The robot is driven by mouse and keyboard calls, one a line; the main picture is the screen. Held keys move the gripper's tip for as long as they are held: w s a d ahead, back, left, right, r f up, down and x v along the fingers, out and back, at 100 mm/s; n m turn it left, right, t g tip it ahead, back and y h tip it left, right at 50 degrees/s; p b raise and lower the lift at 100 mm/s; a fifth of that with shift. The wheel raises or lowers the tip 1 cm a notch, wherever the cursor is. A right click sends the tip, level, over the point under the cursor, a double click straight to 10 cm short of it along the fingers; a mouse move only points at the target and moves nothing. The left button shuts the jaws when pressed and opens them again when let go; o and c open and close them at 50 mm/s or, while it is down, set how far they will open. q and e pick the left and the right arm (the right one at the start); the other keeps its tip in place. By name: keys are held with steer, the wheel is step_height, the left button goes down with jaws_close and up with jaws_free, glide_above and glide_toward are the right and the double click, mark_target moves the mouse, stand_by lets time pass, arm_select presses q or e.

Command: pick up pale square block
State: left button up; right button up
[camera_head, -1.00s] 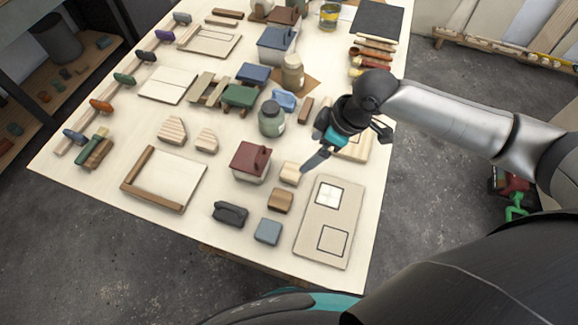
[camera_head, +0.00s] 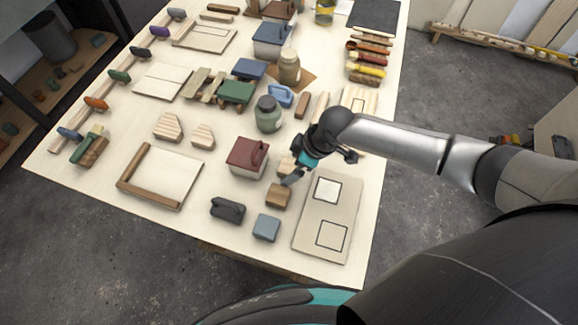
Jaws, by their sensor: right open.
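The pale square block (camera_head: 285,164) is a light wooden block on the table, just right of the box with the dark red lid (camera_head: 247,156). It is partly hidden by my right gripper (camera_head: 294,174). The right gripper is open, dark with teal parts, and points down over the block's right side. One finger shows beside the block, near the darker brown block (camera_head: 278,196). I cannot tell whether it touches either block. My left gripper is not in view.
A blue-grey block (camera_head: 266,228) and a dark grey piece (camera_head: 227,209) lie in front. A board with two marked squares (camera_head: 318,210) lies to the right. A green jar (camera_head: 268,114) and a brown wooden piece (camera_head: 302,105) stand behind. Bare tabletop shows at front left.

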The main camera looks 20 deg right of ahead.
steer(key=c, duration=1.4)
steer(key=shift+c, duration=0.2)
steer(key=shift+r, duration=0.15)
